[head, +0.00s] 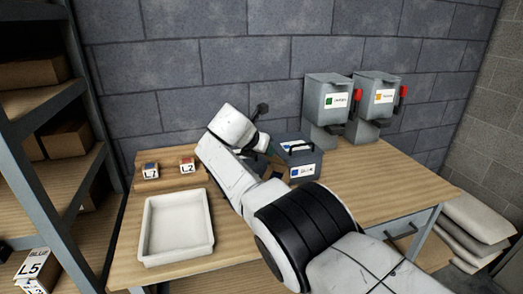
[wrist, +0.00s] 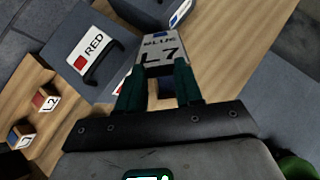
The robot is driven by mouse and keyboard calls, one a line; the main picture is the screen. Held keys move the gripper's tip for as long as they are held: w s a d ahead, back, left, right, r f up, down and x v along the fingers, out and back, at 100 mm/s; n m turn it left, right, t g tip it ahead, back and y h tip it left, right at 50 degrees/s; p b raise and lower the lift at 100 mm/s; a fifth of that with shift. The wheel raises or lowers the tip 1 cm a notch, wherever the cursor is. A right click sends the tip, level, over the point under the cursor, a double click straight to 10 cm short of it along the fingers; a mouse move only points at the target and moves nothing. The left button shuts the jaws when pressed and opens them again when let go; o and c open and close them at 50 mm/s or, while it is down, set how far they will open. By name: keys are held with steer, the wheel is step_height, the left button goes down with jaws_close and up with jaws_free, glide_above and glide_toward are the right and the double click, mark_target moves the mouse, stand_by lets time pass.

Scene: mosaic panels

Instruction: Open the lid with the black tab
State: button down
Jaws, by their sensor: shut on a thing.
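In the wrist view my gripper (wrist: 157,80) has its dark green fingers shut on a white block (wrist: 160,52) marked BLUE L7. A grey lid (wrist: 72,82) with a white label reading RED lies to the left of the held block, apart from it. A black tab (wrist: 103,62) is on this lid, which looks shut. In the head view my gripper (head: 268,149) is beside a grey box (head: 303,160) with a blue-marked label. The held block cannot be made out there, and my arm hides part of this area.
Two small blocks, L1 (head: 150,169) and L2 (head: 188,164), sit on a wooden stand. A white tray (head: 150,254) is at the table's front left. Two grey dispensers (head: 328,88) (head: 376,86) with red parts stand at the back right. The right of the table (head: 385,190) is clear.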

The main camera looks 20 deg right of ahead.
steer(key=shift+r, duration=0.15)
stand_by(0.7)
steer(key=c, duration=0.7)
jaws_free()
steer(key=shift+p+v, duration=0.5)
steer(key=shift+v, duration=4.85)
steer(key=shift+a, duration=0.1)
steer(key=shift+c, duration=0.4)
